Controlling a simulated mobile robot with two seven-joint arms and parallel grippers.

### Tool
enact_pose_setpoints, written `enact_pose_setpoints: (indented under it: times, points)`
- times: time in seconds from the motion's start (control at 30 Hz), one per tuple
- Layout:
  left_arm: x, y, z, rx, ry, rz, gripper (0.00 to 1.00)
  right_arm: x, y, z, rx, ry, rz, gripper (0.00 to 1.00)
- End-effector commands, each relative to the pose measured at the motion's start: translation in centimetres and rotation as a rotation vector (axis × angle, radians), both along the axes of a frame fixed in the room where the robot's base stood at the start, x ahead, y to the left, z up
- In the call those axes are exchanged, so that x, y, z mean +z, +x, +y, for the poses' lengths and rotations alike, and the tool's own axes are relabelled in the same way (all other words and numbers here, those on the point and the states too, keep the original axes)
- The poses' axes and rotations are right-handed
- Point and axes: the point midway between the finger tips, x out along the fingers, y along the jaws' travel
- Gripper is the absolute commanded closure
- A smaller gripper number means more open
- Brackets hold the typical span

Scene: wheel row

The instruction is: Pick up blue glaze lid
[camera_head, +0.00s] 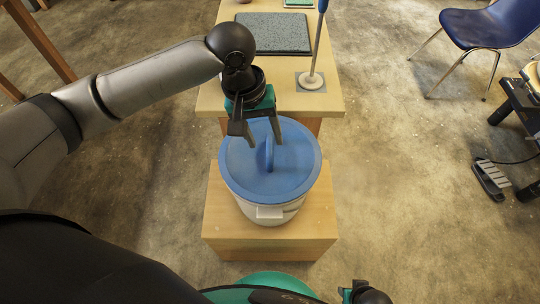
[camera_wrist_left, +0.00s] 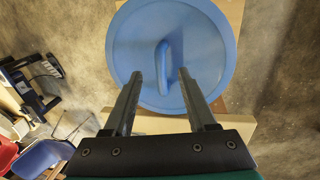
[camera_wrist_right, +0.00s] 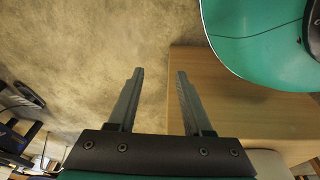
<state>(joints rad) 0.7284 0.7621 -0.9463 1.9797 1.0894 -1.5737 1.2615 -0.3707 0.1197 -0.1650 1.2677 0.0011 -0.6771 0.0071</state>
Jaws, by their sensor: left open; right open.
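The blue glaze lid (camera_head: 292,174) is a round blue disc with an upright bar handle (camera_head: 269,154). It sits on a white pot (camera_head: 268,213) on a low wooden block. My left gripper (camera_head: 264,146) is open above the lid, its fingertips close to the handle. In the left wrist view the lid (camera_wrist_left: 205,45) lies beyond the left fingertips (camera_wrist_left: 160,75), and the handle (camera_wrist_left: 162,65) shows between them in the picture; contact cannot be told. My right gripper (camera_wrist_right: 158,74) is open and empty, at the bottom edge of the head view.
The wooden block (camera_head: 270,245) supports the pot. A wooden table (camera_head: 215,98) behind it holds a grey speckled slab (camera_head: 273,34) and a blue-handled tool (camera_head: 319,45) standing on a small plate. A blue chair (camera_head: 490,24) stands at the right. Floor beside the block is clear.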

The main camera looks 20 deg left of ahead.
Motion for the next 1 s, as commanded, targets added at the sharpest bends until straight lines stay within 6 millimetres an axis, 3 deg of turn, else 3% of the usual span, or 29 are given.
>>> enact_pose_setpoints:
  times: [0.13, 0.53, 1.0]
  points:
    - [-1.2, 0.0, -0.2, -0.001, 0.000, 0.001, 0.43, 0.7, 0.6, 0.6, -0.001, 0.006, -0.002, 0.50]
    - [-2.3, 0.2, -0.4, -0.001, 0.000, 0.000, 0.43, 2.0, 1.5, 1.3, -0.002, 0.014, -0.005, 0.50]
    - [-5.1, 0.7, -0.8, -0.001, 0.000, 0.000, 0.43, 6.0, 3.5, 2.5, -0.006, 0.031, -0.027, 0.50]
